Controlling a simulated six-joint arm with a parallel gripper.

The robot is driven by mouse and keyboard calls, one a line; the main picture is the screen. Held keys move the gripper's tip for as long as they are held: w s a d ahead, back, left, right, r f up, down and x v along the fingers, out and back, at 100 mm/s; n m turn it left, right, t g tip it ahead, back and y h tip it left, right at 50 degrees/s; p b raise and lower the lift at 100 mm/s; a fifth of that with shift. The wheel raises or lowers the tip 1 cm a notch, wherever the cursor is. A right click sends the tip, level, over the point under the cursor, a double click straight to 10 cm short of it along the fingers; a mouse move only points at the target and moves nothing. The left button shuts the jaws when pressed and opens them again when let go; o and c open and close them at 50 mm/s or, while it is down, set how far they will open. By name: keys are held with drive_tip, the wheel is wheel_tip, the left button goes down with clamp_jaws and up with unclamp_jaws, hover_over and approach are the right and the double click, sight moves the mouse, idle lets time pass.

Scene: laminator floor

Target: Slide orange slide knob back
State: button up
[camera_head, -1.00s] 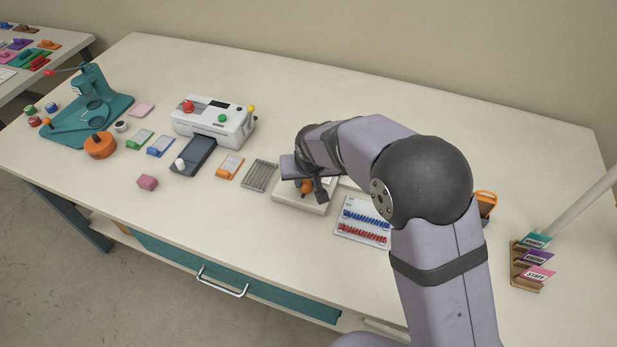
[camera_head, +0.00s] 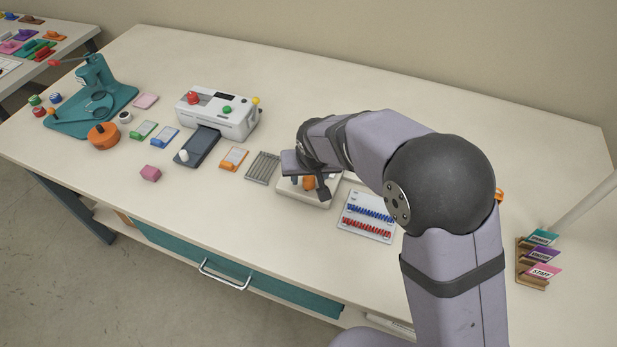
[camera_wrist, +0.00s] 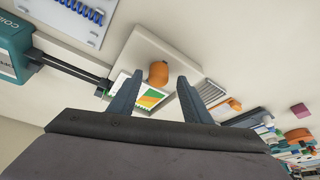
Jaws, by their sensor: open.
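The orange slide knob (camera_head: 309,183) stands on a pale slide device (camera_head: 288,193) near the middle of the table. In the wrist view the knob (camera_wrist: 158,74) is a rounded orange block on the device's pale body (camera_wrist: 149,45). A card with green, yellow and orange stripes (camera_wrist: 152,97) lies beside the knob. My gripper (camera_wrist: 159,80) is open, with one finger on each side of the knob in that view. Gaps show between the knob and both fingers, and contact is not visible. In the head view my gripper (camera_head: 310,187) partly covers the device.
A grey ribbed tray (camera_head: 262,168) stands left of the device. A board of blue and red pieces (camera_head: 368,215) is close on the right. A white laminator (camera_head: 217,112), a teal press (camera_head: 92,105) and a card rack (camera_head: 535,265) stand farther off. The table behind is clear.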

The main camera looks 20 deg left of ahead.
drive_tip(key=b+v, duration=0.1)
drive_tip(key=v, duration=0.5)
drive_tip(key=shift+s, duration=0.15)
idle(0.4)
